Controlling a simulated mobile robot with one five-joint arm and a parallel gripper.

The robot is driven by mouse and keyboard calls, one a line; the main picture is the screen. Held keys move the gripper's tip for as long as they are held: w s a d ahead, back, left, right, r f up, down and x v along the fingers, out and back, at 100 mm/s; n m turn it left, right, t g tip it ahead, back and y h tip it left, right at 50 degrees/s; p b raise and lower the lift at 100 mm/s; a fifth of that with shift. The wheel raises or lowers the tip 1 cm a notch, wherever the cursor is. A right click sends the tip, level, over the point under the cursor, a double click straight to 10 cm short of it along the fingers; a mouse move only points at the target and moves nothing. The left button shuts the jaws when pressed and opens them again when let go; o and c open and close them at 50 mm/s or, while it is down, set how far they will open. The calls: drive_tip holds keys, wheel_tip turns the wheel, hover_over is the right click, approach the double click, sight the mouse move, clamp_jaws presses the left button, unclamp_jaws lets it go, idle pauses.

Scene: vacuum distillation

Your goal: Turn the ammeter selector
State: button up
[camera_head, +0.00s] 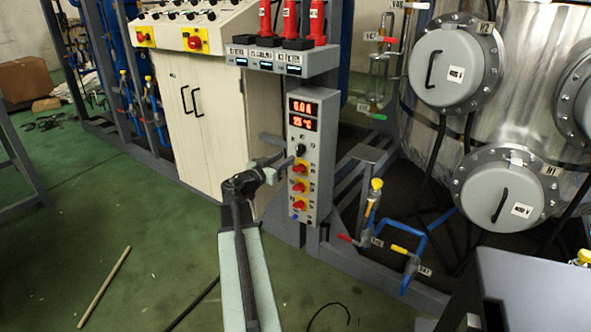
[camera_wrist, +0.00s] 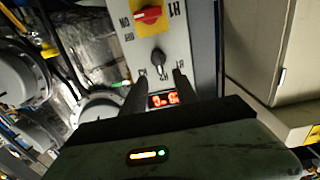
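The ammeter selector is a small black knob (camera_head: 300,150) on a tall grey control box (camera_head: 325,135), just below two red digital displays (camera_head: 302,115). The upper display seems to read 0.0 A and the lower about 25 °C. In the wrist view the black selector (camera_wrist: 158,57) sits just beyond and between my fingertips. My gripper (camera_head: 286,152) is at the left of the box face, pointing at the selector. In the wrist view my gripper (camera_wrist: 160,74) has its two dark fingers apart with nothing between them. Whether a fingertip touches the knob cannot be told.
Red switches on yellow plates sit below the selector, the nearest one (camera_head: 300,168) close under it; it also shows in the wrist view (camera_wrist: 148,14). A cream cabinet (camera_head: 205,120) stands left, blue piping (camera_head: 410,235) and a large metal vessel (camera_head: 450,125) right.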

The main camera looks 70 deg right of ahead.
sight(297, 149)
drive_tip(key=x, duration=0.8)
drive_tip(key=shift+r, duration=0.1)
drive_tip(key=shift+s+a, duration=0.1)
clamp_jaws()
